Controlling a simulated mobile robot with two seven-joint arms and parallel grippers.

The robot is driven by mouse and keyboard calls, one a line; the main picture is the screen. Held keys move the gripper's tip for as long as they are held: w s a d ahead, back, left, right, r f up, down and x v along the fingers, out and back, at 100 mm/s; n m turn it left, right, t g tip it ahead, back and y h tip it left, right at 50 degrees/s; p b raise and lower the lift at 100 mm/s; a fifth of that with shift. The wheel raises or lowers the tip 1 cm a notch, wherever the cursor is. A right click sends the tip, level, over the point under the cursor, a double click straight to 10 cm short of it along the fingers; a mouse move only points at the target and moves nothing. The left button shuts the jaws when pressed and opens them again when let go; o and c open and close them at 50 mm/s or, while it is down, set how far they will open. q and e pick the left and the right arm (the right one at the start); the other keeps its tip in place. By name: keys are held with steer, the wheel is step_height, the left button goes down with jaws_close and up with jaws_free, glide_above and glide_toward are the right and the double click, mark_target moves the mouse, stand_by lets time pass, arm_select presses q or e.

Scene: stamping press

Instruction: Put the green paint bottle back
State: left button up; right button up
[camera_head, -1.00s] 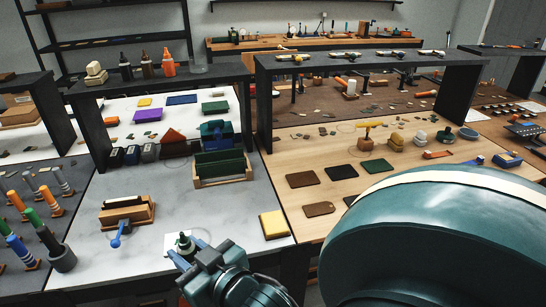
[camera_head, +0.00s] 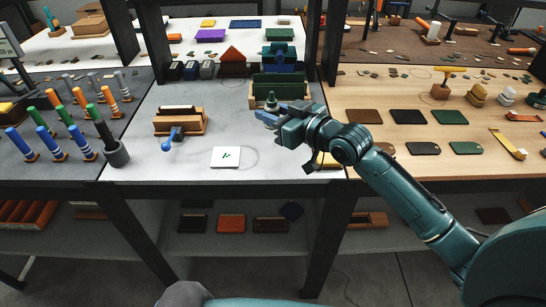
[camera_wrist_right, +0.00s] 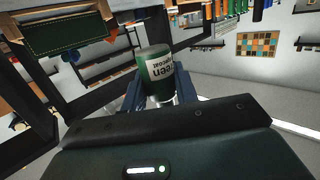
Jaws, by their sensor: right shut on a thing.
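In the right wrist view, the bottle (camera_wrist_right: 157,75) is dark green with a pale label reading "green", and sits between the blue fingers. A white card (camera_head: 225,157) with green marks lies on the bench to the left of the gripper. My left gripper is not in view.
A wooden block holder (camera_head: 180,122) with a blue-handled tool stands left on the bench. The box with green panels (camera_head: 279,88) is behind the gripper. Black shelf posts (camera_head: 312,42) rise at the back. The wooden bench at right holds several leather pieces (camera_head: 407,116).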

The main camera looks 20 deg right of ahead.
mark_target(273, 157)
step_height(273, 157, down, 9)
steer(key=shift+f, duration=0.2)
stand_by(0.3)
steer(key=shift+f, duration=0.1)
steer(key=o, duration=1)
steer(key=shift+r, duration=0.2)
steer(key=shift+s+d+f, duration=0.1)
steer(key=shift+s+d, duration=0.1)
steer(key=shift+s, duration=0.05)
steer(key=v, duration=1.1)
steer(key=shift+s+d+b, duration=0.15)
steer(key=shift+s+b, duration=0.05)
steer(key=shift+b, duration=0.1)
